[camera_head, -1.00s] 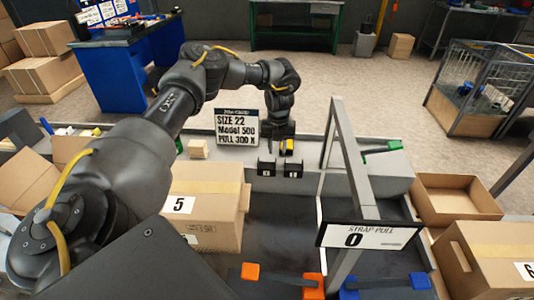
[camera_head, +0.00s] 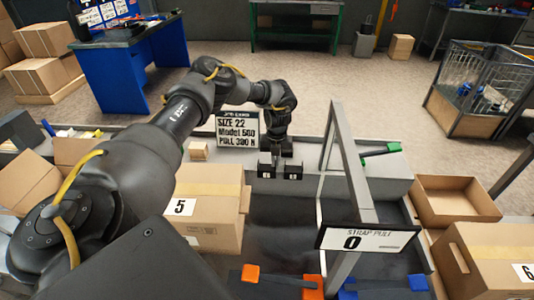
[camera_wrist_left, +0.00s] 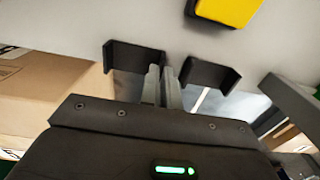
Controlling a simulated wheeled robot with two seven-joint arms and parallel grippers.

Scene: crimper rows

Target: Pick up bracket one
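Two small black brackets stand side by side on the grey bench, the left one (camera_head: 265,169) and the right one (camera_head: 292,172), each with a small white label too small to read surely. In the left wrist view the left bracket (camera_wrist_left: 134,57) and right bracket (camera_wrist_left: 210,75) lie on either side of my fingertips. My left gripper (camera_head: 275,148) is just above and behind them in the head view. Its fingers (camera_wrist_left: 162,72) are close together in front of the gap between the brackets, with nothing seen held. My right gripper is out of view.
A sign (camera_head: 237,130) and wooden block (camera_head: 198,151) stand left of the brackets. A carton marked 5 (camera_head: 205,205) is nearer. A grey frame (camera_head: 345,170) with a strap-pull display (camera_head: 367,239) rises at right. A yellow object (camera_wrist_left: 228,8) lies beyond the brackets.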

